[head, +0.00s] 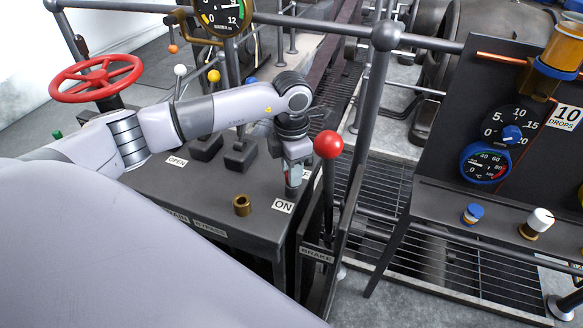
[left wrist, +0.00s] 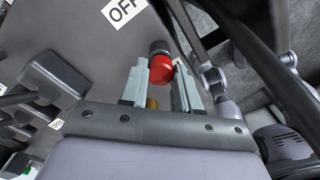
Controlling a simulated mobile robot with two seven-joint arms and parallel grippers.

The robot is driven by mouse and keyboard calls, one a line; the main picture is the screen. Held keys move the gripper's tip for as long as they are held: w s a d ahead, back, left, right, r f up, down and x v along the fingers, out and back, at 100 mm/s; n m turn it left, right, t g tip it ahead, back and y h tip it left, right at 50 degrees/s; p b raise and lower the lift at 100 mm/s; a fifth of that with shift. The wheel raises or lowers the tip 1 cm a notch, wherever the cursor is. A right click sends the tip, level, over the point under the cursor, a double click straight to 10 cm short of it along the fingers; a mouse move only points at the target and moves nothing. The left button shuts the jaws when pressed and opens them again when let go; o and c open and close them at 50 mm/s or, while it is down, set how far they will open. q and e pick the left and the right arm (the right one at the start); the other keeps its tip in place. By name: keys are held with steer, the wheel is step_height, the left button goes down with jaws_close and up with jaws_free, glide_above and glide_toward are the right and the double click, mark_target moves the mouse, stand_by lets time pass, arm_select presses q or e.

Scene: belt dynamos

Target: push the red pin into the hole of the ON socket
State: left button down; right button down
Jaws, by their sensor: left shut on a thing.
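My left gripper (head: 293,180) points down over the right part of the dark console. In the left wrist view its fingers (left wrist: 162,82) are shut on the red pin (left wrist: 161,70). A dark round part (left wrist: 158,47) shows just beyond the pin, beside the OFF label (left wrist: 124,10); I cannot tell whether the pin sits in it. A brass patch (left wrist: 152,103) shows between the fingers. My right gripper is not in view.
A brake lever with a red ball (head: 328,144) stands close to the right of the gripper. Knobbed levers (head: 214,76) and a red handwheel (head: 96,78) are to the left. A gauge panel (head: 500,130) stands at the right. The console around the brass socket is clear.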

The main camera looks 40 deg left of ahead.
arm_select(q)
steer(key=shift+f+b, duration=0.3)
steer(key=shift+f, duration=0.15)
steer(key=c, duration=0.7)
jaws_free()
steer(key=shift+c, duration=0.2)
steer(key=shift+r, duration=0.1)
step_height(320, 180, up, 7)
steer(key=shift+r, duration=0.1)
